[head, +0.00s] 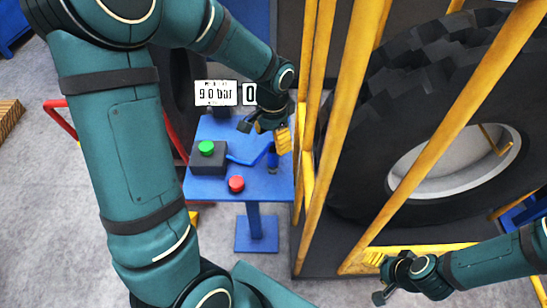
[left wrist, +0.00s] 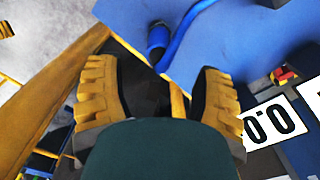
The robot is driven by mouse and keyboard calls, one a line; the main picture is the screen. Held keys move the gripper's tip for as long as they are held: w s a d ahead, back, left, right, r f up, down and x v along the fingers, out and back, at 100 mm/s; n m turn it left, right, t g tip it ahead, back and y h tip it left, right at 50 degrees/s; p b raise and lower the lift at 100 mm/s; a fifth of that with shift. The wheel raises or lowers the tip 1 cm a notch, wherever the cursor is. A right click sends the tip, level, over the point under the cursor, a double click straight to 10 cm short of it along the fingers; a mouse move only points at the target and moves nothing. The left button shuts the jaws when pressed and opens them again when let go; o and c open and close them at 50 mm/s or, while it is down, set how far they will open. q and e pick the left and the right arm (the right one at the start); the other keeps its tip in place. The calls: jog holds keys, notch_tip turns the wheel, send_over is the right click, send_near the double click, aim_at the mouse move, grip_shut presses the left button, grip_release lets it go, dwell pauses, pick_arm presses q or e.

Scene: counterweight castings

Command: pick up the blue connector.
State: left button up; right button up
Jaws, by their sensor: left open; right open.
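The blue connector (head: 272,161) stands on the blue stand top (head: 210,184), with a blue hose (head: 243,160) running from it to the left. It also shows in the left wrist view (left wrist: 157,38), dark at its end, near the top. My left gripper (head: 280,137) is open above and slightly beyond the connector. In the left wrist view its yellow ribbed fingers (left wrist: 157,72) are spread wide with nothing between them, and the connector lies ahead of the gap, apart from them. My right gripper (head: 379,280) is open and empty at the lower right, far from the stand.
A dark box with a green button (head: 206,147) and a red button (head: 236,183) sit on the stand. Yellow bars (head: 330,140) rise close to the stand's right edge, in front of a large black tyre (head: 400,110). White number signs (head: 215,93) are behind the stand.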

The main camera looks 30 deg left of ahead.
aim_at(273, 149)
pick_arm(q)
notch_tip(273, 149, down, 2)
jog(key=shift+w+f, duration=0.1)
jog(key=shift+f+b, duration=0.35)
jog(key=shift+f, duration=2.3)
jog(key=c, duration=1.1)
